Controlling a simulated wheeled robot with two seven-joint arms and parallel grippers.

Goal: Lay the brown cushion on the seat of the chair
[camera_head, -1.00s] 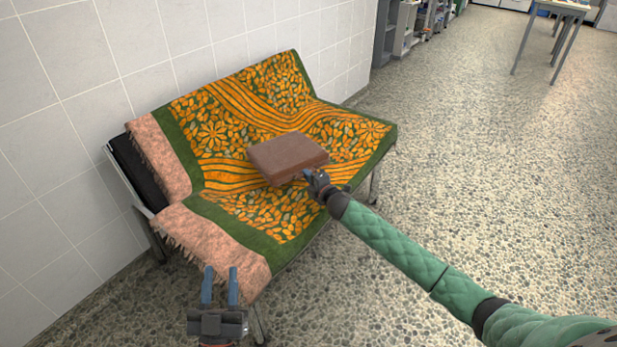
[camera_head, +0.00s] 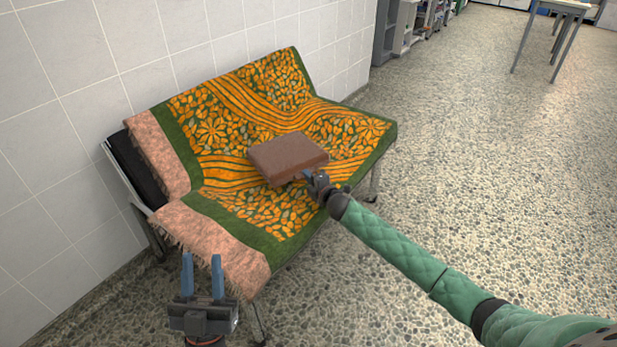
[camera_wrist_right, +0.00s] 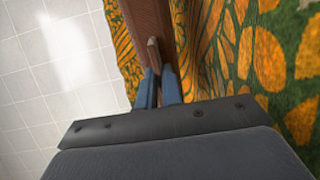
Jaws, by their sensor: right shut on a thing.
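The brown cushion (camera_head: 287,156) is a flat, box-like pad at the middle of the chair's seat (camera_head: 262,207). The seat and backrest are covered by an orange and green patterned throw. My right gripper (camera_head: 309,176) is shut on the cushion's near right edge. In the right wrist view, my right gripper's blue fingers (camera_wrist_right: 160,80) pinch a small part of the brown cushion (camera_wrist_right: 150,22), beside the patterned cloth. Whether the cushion's underside touches the seat is hard to tell. My left gripper (camera_head: 202,268) is open and empty, in front of the chair's near left corner.
A white tiled wall (camera_head: 70,60) runs behind the chair. The chair's dark backrest side (camera_head: 138,170) shows at the left, under the throw. Speckled floor (camera_head: 480,150) is open to the right. A table (camera_head: 562,8) and grey shelves (camera_head: 400,25) stand far back.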

